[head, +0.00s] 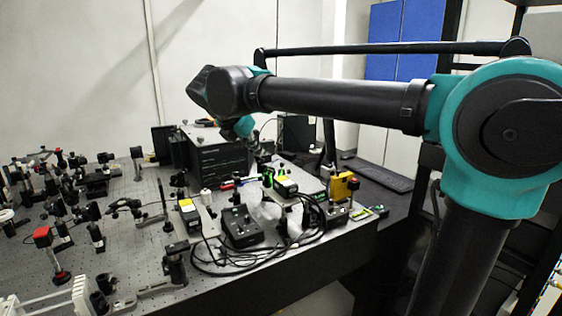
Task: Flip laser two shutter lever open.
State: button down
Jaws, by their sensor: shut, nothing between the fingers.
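My gripper (254,147) hangs small and dark below my teal wrist in the head view, above the back of the bench equipment. It looks shut with nothing held, though its fingertips are hard to make out. No contact between my gripper and the equipment can be seen.
The perforated optical table (130,255) is crowded with posts and mounts at left. A black control box (240,227), looping cables (262,262) and a yellow device (343,187) lie in front and right. A keyboard (385,178) lies farther right.

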jog(key=shift+w+d+r+x, duration=0.2)
jog(key=shift+w+r+x, duration=0.1)
jog(key=shift+x, duration=1.85)
jog(key=shift+w+d+r+x, duration=0.15)
jog(key=shift+w+r+x, duration=0.15)
jog(key=shift+x, duration=1.9)
jog(key=shift+w+d+r+x, duration=0.2)
jog(key=shift+w+r+x, duration=0.1)
jog(key=shift+x, duration=1.85)
